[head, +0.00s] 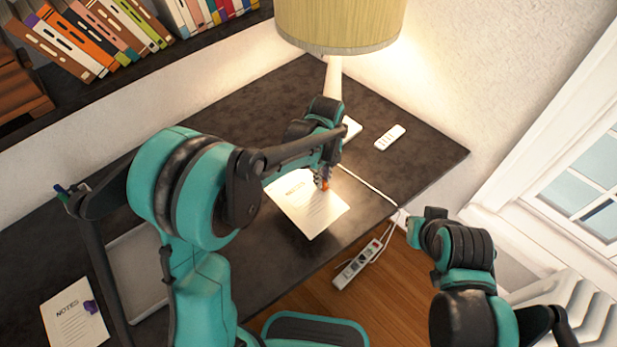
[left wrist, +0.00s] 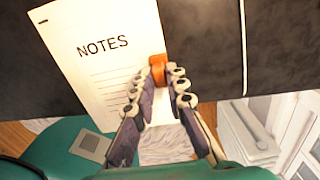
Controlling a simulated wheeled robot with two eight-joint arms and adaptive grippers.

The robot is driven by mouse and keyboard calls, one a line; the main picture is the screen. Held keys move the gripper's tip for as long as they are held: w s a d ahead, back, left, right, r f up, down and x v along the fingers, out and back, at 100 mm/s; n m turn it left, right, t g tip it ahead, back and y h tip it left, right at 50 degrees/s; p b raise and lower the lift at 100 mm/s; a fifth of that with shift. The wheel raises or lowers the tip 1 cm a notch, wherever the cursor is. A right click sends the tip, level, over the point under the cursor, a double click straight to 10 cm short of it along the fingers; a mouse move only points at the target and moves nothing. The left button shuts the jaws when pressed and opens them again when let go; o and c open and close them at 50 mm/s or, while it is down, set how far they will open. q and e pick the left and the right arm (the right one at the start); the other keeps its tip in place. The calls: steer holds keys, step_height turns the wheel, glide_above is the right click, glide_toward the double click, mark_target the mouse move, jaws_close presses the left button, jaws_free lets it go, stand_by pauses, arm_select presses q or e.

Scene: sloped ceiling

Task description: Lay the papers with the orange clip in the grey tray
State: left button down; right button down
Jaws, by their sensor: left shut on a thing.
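The papers with the orange clip (head: 300,208) are a white sheet titled NOTES, over the right part of the dark desk. My left gripper (head: 325,178) is shut on them at the orange clip (left wrist: 157,68). In the left wrist view, the papers (left wrist: 95,45) reach past the desk's edge in the picture; I cannot tell how high they are above it. The grey tray (head: 137,262) is on the left part of the desk, partly hidden behind my left arm. My right gripper (head: 414,232) is at the lower right, away from the desk; its fingers are unclear.
Another NOTES sheet with a purple clip (head: 60,325) lies left of the tray. A white remote (head: 390,137) and a lamp (head: 340,25) are at the back right. A power strip (head: 352,268) is beyond the desk's front edge. Books (head: 75,45) fill a shelf behind.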

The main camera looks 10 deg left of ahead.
arm_select(q)
steer(key=shift+d+r+p, duration=0.3)
steer(key=shift+r+p, duration=0.1)
steer(key=shift+r, duration=0.35)
steer(key=shift+r+p, duration=1)
steer(key=shift+r, duration=0.45)
steer(key=shift+f, duration=0.1)
